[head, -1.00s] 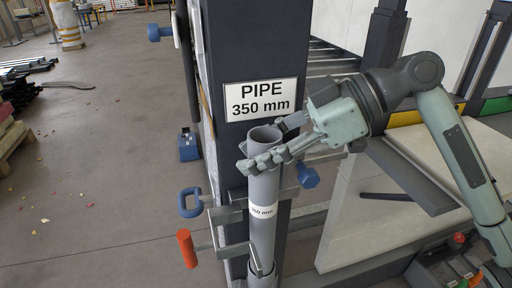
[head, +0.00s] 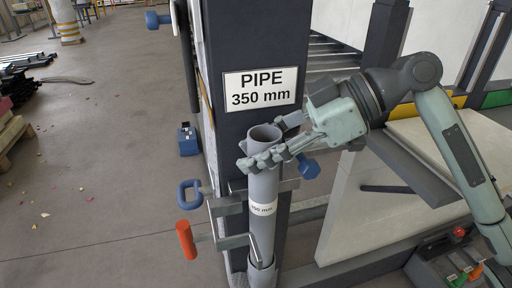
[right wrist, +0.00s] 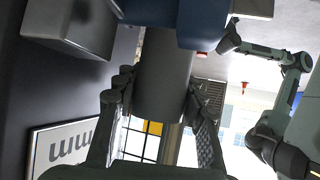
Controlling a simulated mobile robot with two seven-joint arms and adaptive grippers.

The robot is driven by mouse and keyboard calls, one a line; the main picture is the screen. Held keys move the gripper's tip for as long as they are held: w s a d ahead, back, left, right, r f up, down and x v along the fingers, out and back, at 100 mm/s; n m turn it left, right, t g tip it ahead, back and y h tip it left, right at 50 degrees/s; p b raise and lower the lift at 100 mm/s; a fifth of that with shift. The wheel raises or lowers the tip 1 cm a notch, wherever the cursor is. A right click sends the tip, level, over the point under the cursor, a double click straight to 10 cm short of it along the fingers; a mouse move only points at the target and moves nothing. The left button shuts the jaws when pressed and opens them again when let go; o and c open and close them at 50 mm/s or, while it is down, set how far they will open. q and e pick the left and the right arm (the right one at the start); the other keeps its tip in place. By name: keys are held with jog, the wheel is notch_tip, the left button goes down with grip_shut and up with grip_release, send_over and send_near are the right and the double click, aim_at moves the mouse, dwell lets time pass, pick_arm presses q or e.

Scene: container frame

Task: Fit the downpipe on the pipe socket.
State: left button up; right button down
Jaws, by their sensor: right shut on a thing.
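The grey downpipe (head: 263,188) stands nearly upright in front of the dark post, its open top showing and a white 350 mm label round its middle. My right gripper (head: 268,153) is shut on it just below the top. In the right wrist view the pipe (right wrist: 162,80) runs between the two fingers. The pipe socket (head: 262,278) is at the bottom of the head view, under the pipe. The pipe's lower end meets the socket's mouth; I cannot tell how deep it sits. My left gripper is absent from the head view; a jointed arm in the wrist view does not show its jaws clearly.
A sign (head: 260,90) reading PIPE 350 mm is on the dark post (head: 258,40). A clamp with an orange handle (head: 186,240) and a hooked rod sits beside the pipe low down. A blue handle (head: 189,195) sticks out left.

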jog(key=shift+f+b, duration=0.55)
jog(key=shift+f, duration=0.75)
jog(key=c, duration=0.8)
grip_release()
jog(key=shift+c, duration=0.2)
jog(key=shift+d, duration=0.1)
jog(key=v, duration=1.2)
jog(key=shift+s+f, duration=0.1)
jog(key=shift+s, duration=0.05)
